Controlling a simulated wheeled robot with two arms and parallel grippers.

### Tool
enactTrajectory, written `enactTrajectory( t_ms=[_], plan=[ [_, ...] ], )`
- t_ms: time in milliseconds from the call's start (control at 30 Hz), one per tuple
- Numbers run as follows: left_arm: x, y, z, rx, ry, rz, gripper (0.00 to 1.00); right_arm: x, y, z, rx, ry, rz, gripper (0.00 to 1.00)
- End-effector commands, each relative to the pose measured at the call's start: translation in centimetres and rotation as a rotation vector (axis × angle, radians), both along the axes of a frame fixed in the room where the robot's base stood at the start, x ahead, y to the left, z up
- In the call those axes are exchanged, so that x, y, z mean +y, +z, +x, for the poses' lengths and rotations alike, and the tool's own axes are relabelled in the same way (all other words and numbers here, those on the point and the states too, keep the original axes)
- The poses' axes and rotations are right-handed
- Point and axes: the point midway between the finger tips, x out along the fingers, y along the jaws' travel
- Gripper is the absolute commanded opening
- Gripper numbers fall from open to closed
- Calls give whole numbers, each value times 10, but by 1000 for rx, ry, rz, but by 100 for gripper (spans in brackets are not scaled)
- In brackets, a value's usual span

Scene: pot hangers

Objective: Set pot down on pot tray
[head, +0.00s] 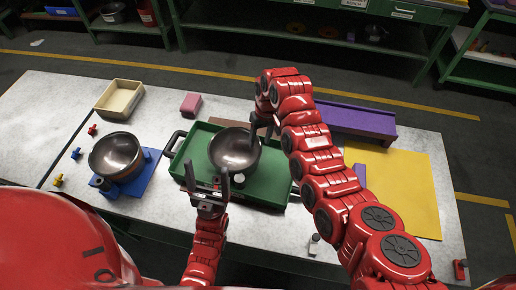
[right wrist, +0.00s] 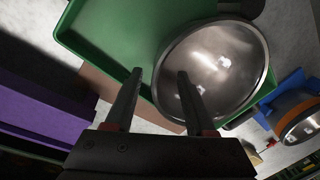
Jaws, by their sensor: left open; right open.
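A round metal pot (head: 234,149) sits in the left part of the green pot tray (head: 272,178), which has dark handles; it also shows in the right wrist view (right wrist: 215,75). My left gripper (head: 207,172) is open at the pot's near side, its fingers pointing toward it. My right gripper (head: 262,127) is open at the pot's far right rim. In the right wrist view, one finger of this gripper (right wrist: 158,75) overlaps the pot's rim and the other appears outside it, over the tray. Whether either gripper touches the pot is unclear.
A second metal pot (head: 116,153) stands on a blue base (head: 137,183) at left. A beige bin (head: 119,98), a pink block (head: 190,103), a purple shelf piece (head: 355,120) and a yellow mat (head: 405,185) lie around. Small coloured pieces lie at far left.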

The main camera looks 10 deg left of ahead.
Motion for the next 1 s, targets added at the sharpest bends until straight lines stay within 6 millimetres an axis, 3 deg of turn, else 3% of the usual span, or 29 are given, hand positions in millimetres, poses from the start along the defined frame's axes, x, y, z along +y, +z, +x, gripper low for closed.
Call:
enactTrajectory(
  t_ms=[67,400,700,1000],
  plan=[
    [0,-11,0,0,0,0,79,-2,13,3,-6,-1,3,55],
    [0,-10,0,0,0,0,79,-11,82,7,-5,-1,0,55],
    [0,-12,0,0,0,0,79,-13,105,8,-2,1,0,55],
    [0,10,0,0,0,0,79,-12,135,7,-1,1,0,55]
  ],
)
